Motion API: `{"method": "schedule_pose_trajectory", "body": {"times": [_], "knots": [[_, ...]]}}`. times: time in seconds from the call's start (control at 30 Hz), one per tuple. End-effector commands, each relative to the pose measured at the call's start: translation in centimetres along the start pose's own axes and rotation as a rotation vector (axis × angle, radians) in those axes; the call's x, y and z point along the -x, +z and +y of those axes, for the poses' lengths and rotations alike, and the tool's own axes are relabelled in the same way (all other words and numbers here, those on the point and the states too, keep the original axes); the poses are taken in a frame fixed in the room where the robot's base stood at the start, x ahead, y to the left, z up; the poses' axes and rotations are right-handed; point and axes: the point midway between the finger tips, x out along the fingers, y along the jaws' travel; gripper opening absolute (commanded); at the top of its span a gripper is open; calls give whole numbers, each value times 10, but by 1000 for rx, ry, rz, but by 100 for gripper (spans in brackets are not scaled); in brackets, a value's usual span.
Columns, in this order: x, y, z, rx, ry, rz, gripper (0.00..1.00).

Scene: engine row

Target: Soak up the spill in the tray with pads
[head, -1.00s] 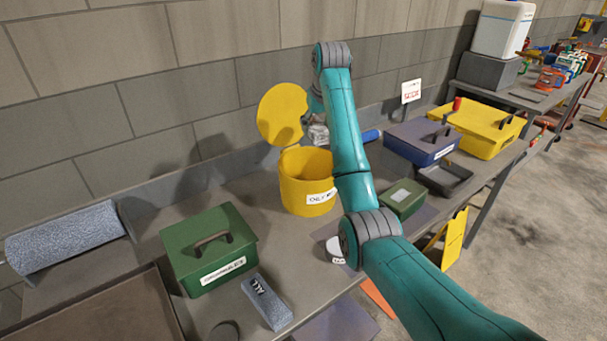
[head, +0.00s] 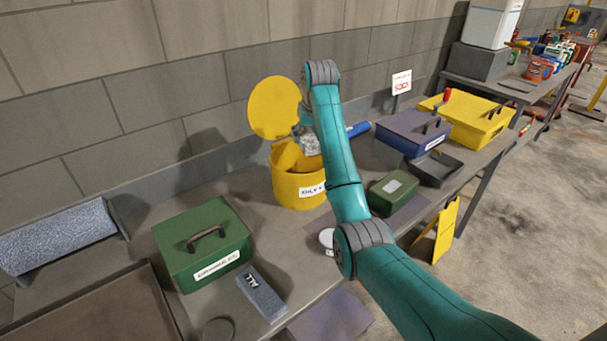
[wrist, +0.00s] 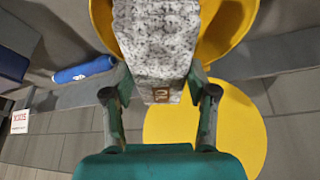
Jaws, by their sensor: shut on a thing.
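My gripper (wrist: 157,92) is shut on a speckled grey-white pad (wrist: 155,42), which bears a small brown mark. In the head view the pad (head: 310,146) shows beside my arm, at the mouth of a yellow bin (head: 296,192) with its round lid (head: 274,108) raised. In the wrist view the pad lies over the bin's opening (wrist: 232,25), with the lid (wrist: 225,125) below; I cannot tell how far inside it is. A dark tray (head: 100,310) lies at the front left, partly cut off; no spill can be made out in it.
A green lidded box (head: 203,250), a grey-blue block (head: 261,293) and a speckled roll (head: 58,236) stand on the left of the bench. A blue cylinder (head: 358,129), blue box (head: 412,134), yellow box (head: 480,124) and small green box (head: 392,193) stand to the right.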

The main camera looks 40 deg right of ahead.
Motion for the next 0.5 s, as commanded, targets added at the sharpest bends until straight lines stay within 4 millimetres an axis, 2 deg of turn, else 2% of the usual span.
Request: {"method": "schedule_pose_trajectory", "body": {"times": [0.03,0.13,0.5], "knots": [[0,0,0,0,0,0,62],[0,0,0,0,0,0,86],[2,-1,0,0,0,1,86]]}}
